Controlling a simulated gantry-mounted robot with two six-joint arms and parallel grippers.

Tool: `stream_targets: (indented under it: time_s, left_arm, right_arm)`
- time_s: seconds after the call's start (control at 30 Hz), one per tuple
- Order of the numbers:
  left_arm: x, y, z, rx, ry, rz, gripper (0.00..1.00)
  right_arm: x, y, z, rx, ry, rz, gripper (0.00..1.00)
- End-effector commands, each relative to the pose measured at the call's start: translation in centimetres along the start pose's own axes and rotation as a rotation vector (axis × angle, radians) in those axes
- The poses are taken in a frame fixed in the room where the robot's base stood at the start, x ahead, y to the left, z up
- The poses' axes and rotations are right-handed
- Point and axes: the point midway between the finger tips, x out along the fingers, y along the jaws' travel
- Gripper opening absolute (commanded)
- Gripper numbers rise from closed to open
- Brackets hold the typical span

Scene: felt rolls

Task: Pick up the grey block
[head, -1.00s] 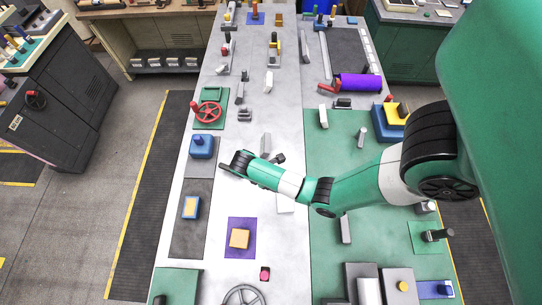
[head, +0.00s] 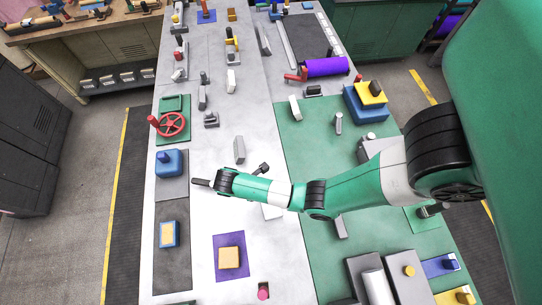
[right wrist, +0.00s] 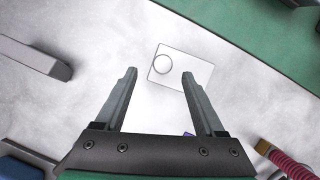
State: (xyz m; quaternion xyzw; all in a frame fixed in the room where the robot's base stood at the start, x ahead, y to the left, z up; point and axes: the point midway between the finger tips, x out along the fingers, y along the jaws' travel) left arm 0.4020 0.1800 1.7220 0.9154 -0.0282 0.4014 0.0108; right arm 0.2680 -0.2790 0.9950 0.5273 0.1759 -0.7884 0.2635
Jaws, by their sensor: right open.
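A grey block (head: 239,150) lies on the pale tabletop, just behind my right gripper (head: 225,181) in the head view. A grey elongated block also shows at the left of the right wrist view (right wrist: 35,57), apart from the fingers; it appears to be the same one. My right gripper (right wrist: 158,75) is open and empty. Beyond its fingertips lies a flat whitish plate with a round mark (right wrist: 182,68). In the head view my arm partly covers this plate (head: 271,212). My left gripper is not in view.
A blue box (head: 169,164) stands left of my gripper. A red handwheel (head: 171,124) is behind it. A tan block on a purple mat (head: 231,272) is in front. A purple roll (head: 326,67) lies at the back right. The pale tabletop around the grey block is mostly clear.

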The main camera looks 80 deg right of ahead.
Motion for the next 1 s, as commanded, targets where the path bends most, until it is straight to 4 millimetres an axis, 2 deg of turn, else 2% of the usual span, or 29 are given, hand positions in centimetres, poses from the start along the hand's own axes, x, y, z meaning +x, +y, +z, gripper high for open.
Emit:
stream_targets:
  time_s: [0.3, 0.53, 0.9, 0.93, 1.0]
  left_arm:
    - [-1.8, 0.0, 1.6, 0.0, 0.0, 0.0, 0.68]
    - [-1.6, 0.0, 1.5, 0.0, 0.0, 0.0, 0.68]
    - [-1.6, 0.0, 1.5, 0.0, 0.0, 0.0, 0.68]
    - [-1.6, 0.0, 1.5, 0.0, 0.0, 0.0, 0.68]
    - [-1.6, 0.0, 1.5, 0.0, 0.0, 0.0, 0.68]
  right_arm:
    - [4.8, -0.6, -0.2, -0.009, -0.001, 0.002, 0.71]
    - [4.8, -0.6, -0.1, -0.01, 0.0, 0.003, 0.71]
    - [4.8, -0.6, -0.1, -0.01, 0.0, 0.003, 0.05]
    - [4.8, -0.6, -0.1, -0.01, 0.0, 0.003, 0.0]
    - [4.8, -0.6, -0.1, -0.01, 0.0, 0.003, 0.0]
